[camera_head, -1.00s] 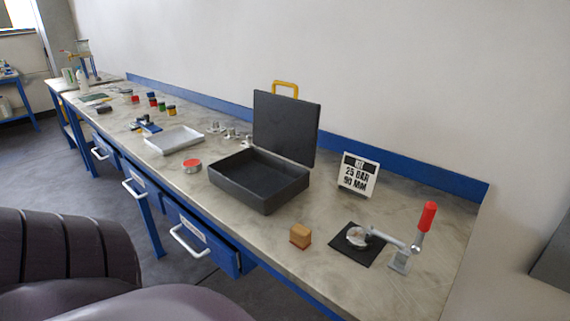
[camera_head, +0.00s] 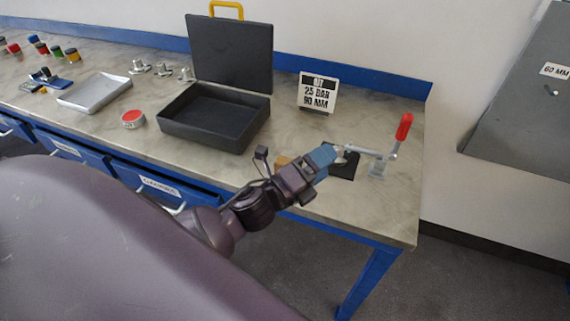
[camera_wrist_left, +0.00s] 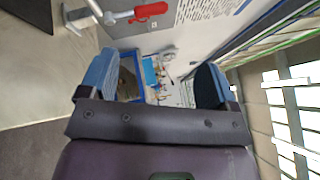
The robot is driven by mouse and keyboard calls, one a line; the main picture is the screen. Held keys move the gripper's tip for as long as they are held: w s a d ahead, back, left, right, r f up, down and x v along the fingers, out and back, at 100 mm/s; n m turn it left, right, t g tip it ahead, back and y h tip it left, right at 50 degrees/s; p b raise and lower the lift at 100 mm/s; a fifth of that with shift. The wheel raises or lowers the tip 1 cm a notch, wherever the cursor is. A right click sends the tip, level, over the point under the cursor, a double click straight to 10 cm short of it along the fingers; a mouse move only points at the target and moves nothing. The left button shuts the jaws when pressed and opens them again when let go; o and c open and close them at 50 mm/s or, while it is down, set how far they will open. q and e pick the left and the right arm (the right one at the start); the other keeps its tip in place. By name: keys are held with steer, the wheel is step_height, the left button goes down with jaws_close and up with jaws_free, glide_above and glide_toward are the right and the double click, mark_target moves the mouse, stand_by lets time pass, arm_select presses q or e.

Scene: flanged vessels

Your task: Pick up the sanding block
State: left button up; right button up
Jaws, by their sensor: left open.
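The sanding block (camera_head: 282,161) is a small tan block on the bench top, near its front edge. In the head view my left gripper and wrist stand in front of it and hide most of it. My left gripper (camera_head: 322,157) has blue fingers and reaches in from the lower left, with its tips near the dark pad. The wrist view shows its two fingers (camera_wrist_left: 156,74) spread well apart, with nothing clearly held between them. I cannot tell whether the block shows in the wrist view. My right gripper is not in view.
A toggle clamp with a red handle (camera_head: 404,127) stands right of the dark pad (camera_head: 345,167). An open dark case (camera_head: 211,133) and a white sign (camera_head: 317,92) are behind. A red-topped tin (camera_head: 133,118) and a grey tray (camera_head: 94,94) lie left.

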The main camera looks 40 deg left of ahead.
arm_select(q)
steer(key=d+r+m+g+h, duration=0.1)
steer(key=d+m+g+h, duration=0.3)
steer(key=m, duration=0.5)
steer(key=d+r+m+g+h, duration=0.25)
steer(key=m+h, duration=0.25)
steer(key=m, duration=0.4)
steer(key=m+g+y+p, duration=0.2)
steer(key=m+g+y, duration=1.2)
steer(key=m, duration=1.2)
glide_above(285, 161)
step_height(285, 161, down, 6)
steer(key=shift+a+r+t+y, duration=0.1)
steer(key=shift+t+y, duration=0.8)
steer(key=shift+t, duration=0.15)
step_height(285, 161, down, 5)
steer(key=shift+f, duration=0.15)
step_height(285, 161, down, 4)
steer(key=shift+f+p, duration=0.15)
steer(key=shift+p, duration=0.4)
steer(key=shift+f, duration=0.45)
steer(key=c, duration=1.1)
